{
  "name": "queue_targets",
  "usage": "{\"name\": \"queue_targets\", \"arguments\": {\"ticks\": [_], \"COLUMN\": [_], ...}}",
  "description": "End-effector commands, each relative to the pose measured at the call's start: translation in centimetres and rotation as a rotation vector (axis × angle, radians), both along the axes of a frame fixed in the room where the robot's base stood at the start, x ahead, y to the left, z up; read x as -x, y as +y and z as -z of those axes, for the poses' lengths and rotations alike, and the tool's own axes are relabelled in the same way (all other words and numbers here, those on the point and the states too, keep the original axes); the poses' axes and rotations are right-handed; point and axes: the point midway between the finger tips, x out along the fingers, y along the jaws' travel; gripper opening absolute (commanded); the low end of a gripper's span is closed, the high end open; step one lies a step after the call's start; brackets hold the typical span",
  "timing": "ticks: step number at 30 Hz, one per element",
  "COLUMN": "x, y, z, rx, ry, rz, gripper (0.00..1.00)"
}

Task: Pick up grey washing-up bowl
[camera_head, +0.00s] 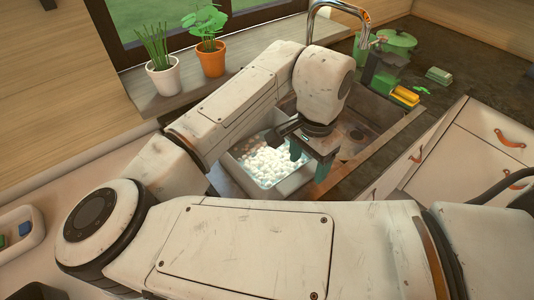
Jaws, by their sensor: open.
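The grey washing-up bowl (287,191) sits in the sink (355,137) and is filled with white suds. My arm covers its near side and part of its left side. My gripper (310,166), with two teal fingers, is at the right side of the bowl. The fingers are spread apart and point down, with nothing seen between them. I cannot tell whether they touch the bowl's rim or how far above it they are.
A chrome tap (340,8) arches behind the sink. Two potted plants (163,75) (211,57) stand on the windowsill. A green pot (397,42) and yellow sponges (405,95) are at the right. White drawers (470,140) have leather pulls. A tray (20,232) lies at far left.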

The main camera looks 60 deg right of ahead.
Motion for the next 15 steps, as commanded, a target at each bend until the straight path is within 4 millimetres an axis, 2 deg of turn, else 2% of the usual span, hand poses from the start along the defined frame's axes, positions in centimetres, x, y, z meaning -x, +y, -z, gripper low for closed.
{"name": "queue_targets", "arguments": {"ticks": [5,11,15], "x": [-0.1,-0.3,-0.2], "y": [0.2,1.0,0.8], "z": [1.0,3.6,5.3], "rx": [0.0,0.0,0.0], "ry": [0.0,0.001,0.0], "rz": [-0.001,-0.002,0.001], "gripper": [0.68,0.68,0.68]}}
